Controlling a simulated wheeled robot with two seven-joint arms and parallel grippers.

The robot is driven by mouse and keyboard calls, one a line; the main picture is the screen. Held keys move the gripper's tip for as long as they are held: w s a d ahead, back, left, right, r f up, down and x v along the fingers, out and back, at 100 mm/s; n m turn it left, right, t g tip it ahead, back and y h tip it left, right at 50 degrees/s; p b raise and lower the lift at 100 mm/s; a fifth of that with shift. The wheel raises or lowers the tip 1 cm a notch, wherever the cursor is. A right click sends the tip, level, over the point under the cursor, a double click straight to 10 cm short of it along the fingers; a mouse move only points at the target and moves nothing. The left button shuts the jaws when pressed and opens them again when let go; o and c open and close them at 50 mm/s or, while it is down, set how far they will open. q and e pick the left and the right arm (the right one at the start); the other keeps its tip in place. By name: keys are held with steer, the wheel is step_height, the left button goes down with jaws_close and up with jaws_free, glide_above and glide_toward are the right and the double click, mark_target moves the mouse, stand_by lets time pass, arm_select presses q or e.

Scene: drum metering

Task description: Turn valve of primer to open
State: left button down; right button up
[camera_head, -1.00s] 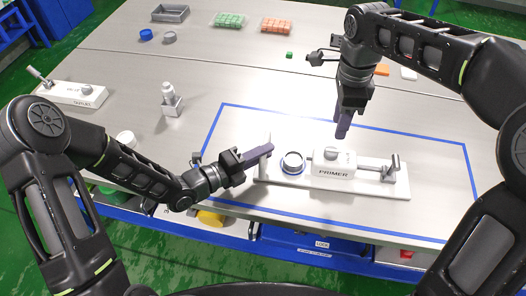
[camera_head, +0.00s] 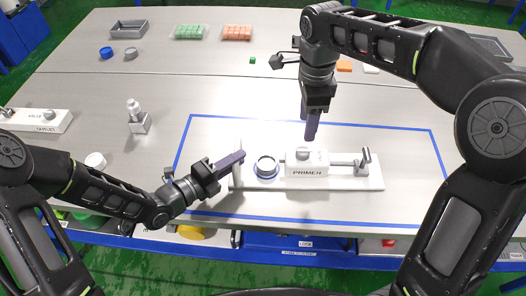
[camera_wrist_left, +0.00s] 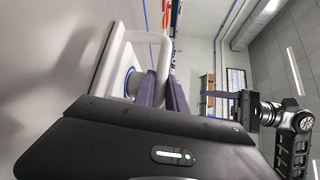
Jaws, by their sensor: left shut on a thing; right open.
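The primer unit (camera_head: 307,171) is a white box labelled PRIMER on a long white base plate (camera_head: 340,184). A pale round knob (camera_head: 303,153) sits on top of the box. A ringed round seat (camera_head: 266,166) is to its left, and a rod with an upright clamp-like end (camera_head: 364,162) is to its right. My left gripper (camera_head: 238,156) is shut on the white upright handle (camera_head: 237,175) at the plate's left end; the handle also shows in the left wrist view (camera_wrist_left: 150,39). My right gripper (camera_head: 311,138) is open, pointing down just above and behind the knob, apparently apart from it.
A blue outline (camera_head: 432,150) surrounds the unit on the grey table. Green (camera_head: 190,32) and orange (camera_head: 237,33) block trays lie at the back. The table middle is mostly clear.

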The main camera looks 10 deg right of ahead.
mark_target(303, 151)
steer(key=shift+a+r, duration=0.2)
steer(key=shift+a, duration=0.05)
steer(key=n, duration=0.2)
steer(key=r+n, duration=0.1)
steer(key=n, duration=0.5)
steer(key=shift+d+r, duration=0.3)
steer(key=shift+f, duration=0.1)
step_height(303, 151, down, 12)
steer(key=shift+r, duration=0.1)
jaws_close()
stand_by(0.6)
